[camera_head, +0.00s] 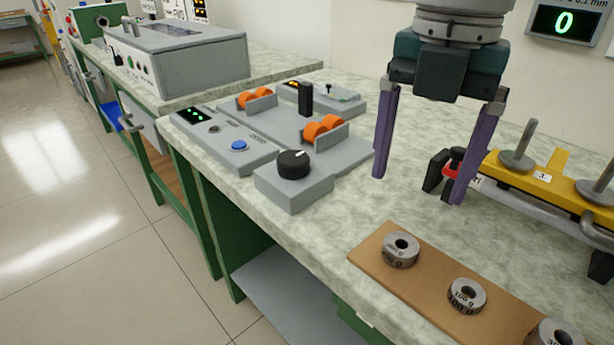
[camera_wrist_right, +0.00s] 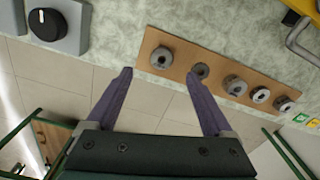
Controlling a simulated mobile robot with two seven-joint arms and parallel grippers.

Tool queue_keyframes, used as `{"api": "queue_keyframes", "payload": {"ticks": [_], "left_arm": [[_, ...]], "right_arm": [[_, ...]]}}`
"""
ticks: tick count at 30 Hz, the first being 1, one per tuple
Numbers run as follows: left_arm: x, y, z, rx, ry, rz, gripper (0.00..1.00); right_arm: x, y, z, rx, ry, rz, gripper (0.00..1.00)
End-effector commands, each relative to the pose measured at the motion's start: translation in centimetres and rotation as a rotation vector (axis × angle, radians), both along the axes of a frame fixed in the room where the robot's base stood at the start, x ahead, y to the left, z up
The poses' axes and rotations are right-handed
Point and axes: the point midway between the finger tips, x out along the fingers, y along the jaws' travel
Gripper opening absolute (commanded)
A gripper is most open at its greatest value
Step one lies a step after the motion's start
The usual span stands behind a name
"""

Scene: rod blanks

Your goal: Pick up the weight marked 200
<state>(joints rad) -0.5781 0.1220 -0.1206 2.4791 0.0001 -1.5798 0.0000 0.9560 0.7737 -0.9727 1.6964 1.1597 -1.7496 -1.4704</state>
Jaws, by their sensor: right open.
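Ring-shaped grey metal weights stand in a row on a brown board (camera_head: 375,262). The nearest one to the board's left end, the first weight (camera_head: 400,250), has a mark ending in "00 g"; its first digit is hard to read. The second weight (camera_head: 467,295) reads 100 g. A third weight (camera_head: 555,335) is cut off by the bottom edge. My right gripper (camera_head: 417,188) is open and empty, pointing down above the bench behind the first weight. In the right wrist view, the first weight (camera_wrist_right: 161,57) shows between the fingertips' directions, touching neither finger. My left gripper is out of view.
A grey control unit with a black knob (camera_head: 294,164) and orange rollers (camera_head: 323,129) stands left of the gripper. The board lies near the bench's front edge.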

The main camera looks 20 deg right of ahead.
Motion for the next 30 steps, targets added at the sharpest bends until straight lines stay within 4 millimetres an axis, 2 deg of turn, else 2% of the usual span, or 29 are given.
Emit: {"api": "queue_keyframes", "payload": {"ticks": [3,11,18,21,28,30], "left_arm": [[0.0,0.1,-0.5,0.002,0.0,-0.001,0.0],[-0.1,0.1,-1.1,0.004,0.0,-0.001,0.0],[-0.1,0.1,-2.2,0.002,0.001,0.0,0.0],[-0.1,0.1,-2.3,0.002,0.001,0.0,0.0],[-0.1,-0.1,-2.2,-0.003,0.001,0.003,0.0],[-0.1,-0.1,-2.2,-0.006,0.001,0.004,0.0]], "right_arm": [[-0.1,0.0,-2.1,0.0,0.005,0.002,0.86],[-0.2,0.0,-4.7,0.0,0.001,0.001,0.86],[-0.5,0.1,-8.5,-0.001,0.002,-0.001,0.86],[-0.5,0.1,-9.2,-0.001,0.001,0.0,0.86],[-0.5,0.1,-9.2,-0.001,-0.001,0.001,0.86],[-0.5,0.1,-9.2,-0.001,-0.001,0.001,0.79]]}}
